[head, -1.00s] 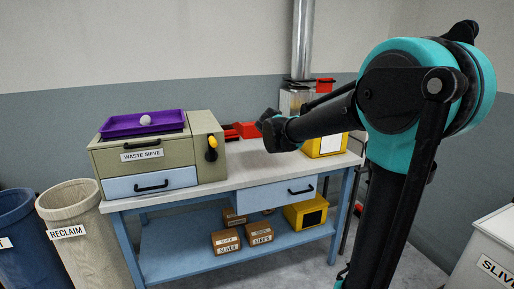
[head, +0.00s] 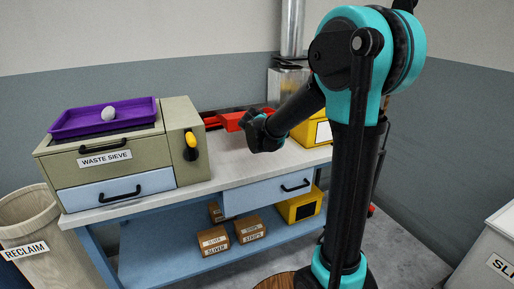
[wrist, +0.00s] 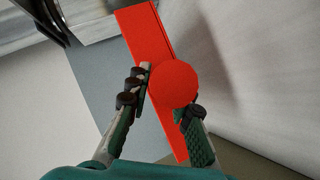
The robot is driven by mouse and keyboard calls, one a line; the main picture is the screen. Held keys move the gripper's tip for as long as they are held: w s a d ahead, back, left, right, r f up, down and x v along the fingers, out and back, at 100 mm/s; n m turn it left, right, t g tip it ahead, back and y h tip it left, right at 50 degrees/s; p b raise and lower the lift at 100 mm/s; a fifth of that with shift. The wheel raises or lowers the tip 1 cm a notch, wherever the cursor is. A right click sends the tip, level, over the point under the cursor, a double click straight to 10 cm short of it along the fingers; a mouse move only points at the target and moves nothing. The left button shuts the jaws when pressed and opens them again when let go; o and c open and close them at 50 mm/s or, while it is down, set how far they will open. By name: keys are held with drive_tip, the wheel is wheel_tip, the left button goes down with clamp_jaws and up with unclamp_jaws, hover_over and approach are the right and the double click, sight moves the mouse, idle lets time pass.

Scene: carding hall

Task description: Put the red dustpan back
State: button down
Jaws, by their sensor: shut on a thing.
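In the wrist view my gripper (wrist: 166,104) is shut on the red dustpan (wrist: 150,40). The round red end of its handle (wrist: 174,83) faces the camera between the two fingers. The long flat red part extends beyond the fingers, towards the top of the picture and below them. In the head view my arm reaches over the bench.
The bench (head: 235,163) carries the waste sieve (head: 75,168) with a purple tray (head: 75,125) and a white ball (head: 108,114). Several cartons (head: 213,240) sit on the lower shelf.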

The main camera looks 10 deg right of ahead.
wheel_tip(320, 180, down, 12)
drive_tip(key=shift+f, duration=0.1)
idle(0.5)
drive_tip(key=c, duration=1.3)
unclamp_jaws()
drive_tip(key=shift+c, duration=0.2)
drive_tip(key=shift+s, duration=0.1)
drive_tip(key=v, duration=1.1)
drive_tip(key=shift+s, duration=0.35)
drive_tip(key=s+d+f+m+g, duration=0.35)
drive_tip(key=s+d+f, duration=0.2)
drive_tip(key=s, duration=0.45)
drive_tip(key=s+d+f+m+g, duration=0.3)
drive_tip(key=s+d+f+m, duration=0.15)
drive_tip(key=s+d, duration=0.35)
drive_tip(key=s+a+f+m+g+y, duration=0.2)
drive_tip(key=s+a, duration=0.1)
drive_tip(key=s, duration=0.6)
drive_tip(key=shift+s+f+m+y, duration=0.25)
drive_tip(key=shift+m+y, duration=0.05)
